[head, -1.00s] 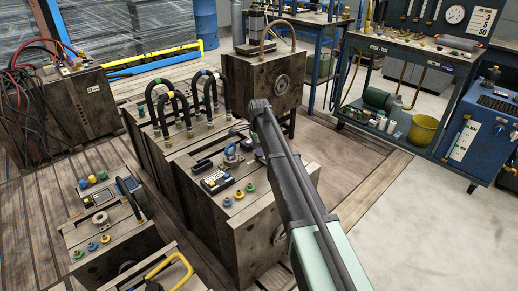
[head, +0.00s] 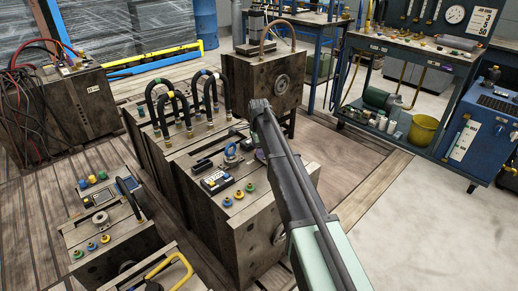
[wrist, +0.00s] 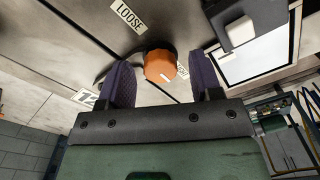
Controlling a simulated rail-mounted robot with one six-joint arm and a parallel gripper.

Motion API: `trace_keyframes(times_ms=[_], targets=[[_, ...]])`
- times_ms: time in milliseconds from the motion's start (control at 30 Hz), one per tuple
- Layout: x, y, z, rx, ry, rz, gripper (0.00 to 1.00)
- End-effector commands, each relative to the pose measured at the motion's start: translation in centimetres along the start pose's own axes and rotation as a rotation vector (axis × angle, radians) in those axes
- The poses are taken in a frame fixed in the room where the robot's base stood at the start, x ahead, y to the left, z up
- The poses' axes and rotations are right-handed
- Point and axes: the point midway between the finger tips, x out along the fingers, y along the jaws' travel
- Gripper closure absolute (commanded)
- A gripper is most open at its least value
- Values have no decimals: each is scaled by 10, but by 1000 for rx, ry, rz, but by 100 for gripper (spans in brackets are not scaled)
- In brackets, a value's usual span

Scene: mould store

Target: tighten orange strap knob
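The orange strap knob (wrist: 158,66) shows in the wrist view as a round knob with a short white mark on its face, on a metal surface. A "LOOSE" label (wrist: 128,15) is beyond it, and another label, partly covered, is at its right. My gripper (wrist: 159,62) is open, with one purple pad on each side of the knob. A gap shows between the knob and each pad. In the head view my arm covers most of the gripper, and I cannot make out the knob there.
A "12" label (wrist: 85,97) is left of the pads. A bright white panel (wrist: 262,50) is at the right. In the head view, mould blocks with hose loops (head: 185,105) and coloured fittings (head: 239,194) are left of my arm. A workbench (head: 415,50) stands behind.

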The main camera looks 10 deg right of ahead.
Motion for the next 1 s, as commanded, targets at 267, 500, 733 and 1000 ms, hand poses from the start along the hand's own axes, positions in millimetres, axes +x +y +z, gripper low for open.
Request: trace_keyframes(times_ms=[267, 500, 733, 1000], targets=[[-11, 0, 0, 0, 0, 0, 41], [-66, 0, 0, 0, 0, 0, 41], [-109, 0, 0, 0, 0, 0, 41], [-108, 0, 0, 0, 0, 0, 41]])
